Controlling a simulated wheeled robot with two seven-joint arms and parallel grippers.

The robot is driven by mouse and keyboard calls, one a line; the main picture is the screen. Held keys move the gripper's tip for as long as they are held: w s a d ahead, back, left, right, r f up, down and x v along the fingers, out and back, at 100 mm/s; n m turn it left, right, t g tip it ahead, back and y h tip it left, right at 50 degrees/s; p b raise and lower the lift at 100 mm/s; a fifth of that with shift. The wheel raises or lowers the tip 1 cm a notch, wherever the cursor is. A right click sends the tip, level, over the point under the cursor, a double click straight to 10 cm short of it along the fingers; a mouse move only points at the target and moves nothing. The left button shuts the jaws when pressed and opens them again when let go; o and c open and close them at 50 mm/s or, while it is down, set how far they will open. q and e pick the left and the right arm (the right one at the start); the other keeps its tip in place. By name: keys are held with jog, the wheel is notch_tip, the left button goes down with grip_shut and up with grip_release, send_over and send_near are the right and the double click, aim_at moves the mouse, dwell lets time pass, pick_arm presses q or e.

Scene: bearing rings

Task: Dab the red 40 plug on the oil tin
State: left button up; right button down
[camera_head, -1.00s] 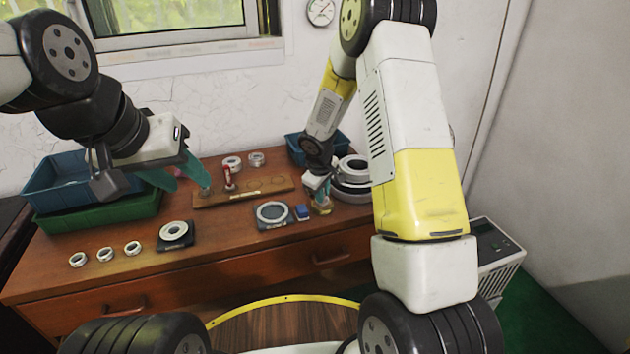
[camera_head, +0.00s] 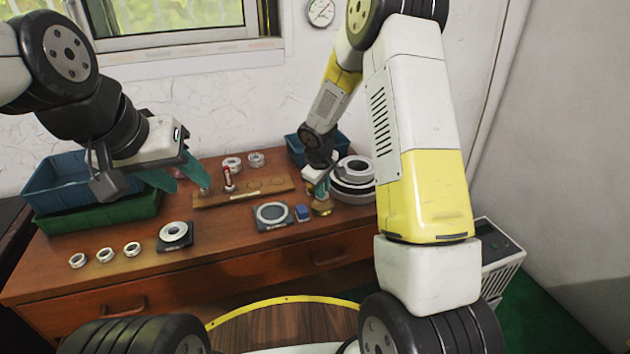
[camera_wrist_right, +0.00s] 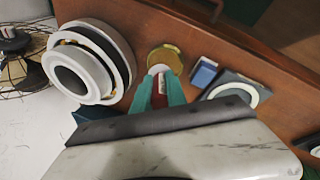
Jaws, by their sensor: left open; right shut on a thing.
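The oil tin (camera_head: 322,209) is a small round brass-coloured tin near the right part of the desk. It also shows in the right wrist view (camera_wrist_right: 170,55). My right gripper (camera_head: 322,190) is shut on a red plug (camera_wrist_right: 160,88) with a pale end. The plug's end overlaps the tin in the right wrist view, and I cannot tell whether they touch. The number on the plug is not readable. Another red-and-white plug (camera_head: 228,180) stands on the wooden board (camera_head: 250,194). My left gripper (camera_head: 186,182) is open and empty above the board's left end.
A blue block (camera_head: 302,212) and a dark plate with a ring (camera_head: 272,214) lie left of the tin. Large stacked rings (camera_head: 352,180) stand close on its right. Blue (camera_head: 55,190) and green (camera_head: 85,216) bins stand at left. Several small rings line the front left.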

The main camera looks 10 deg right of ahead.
jog(key=shift+w+r, duration=0.1)
jog(key=shift+r, duration=2.35)
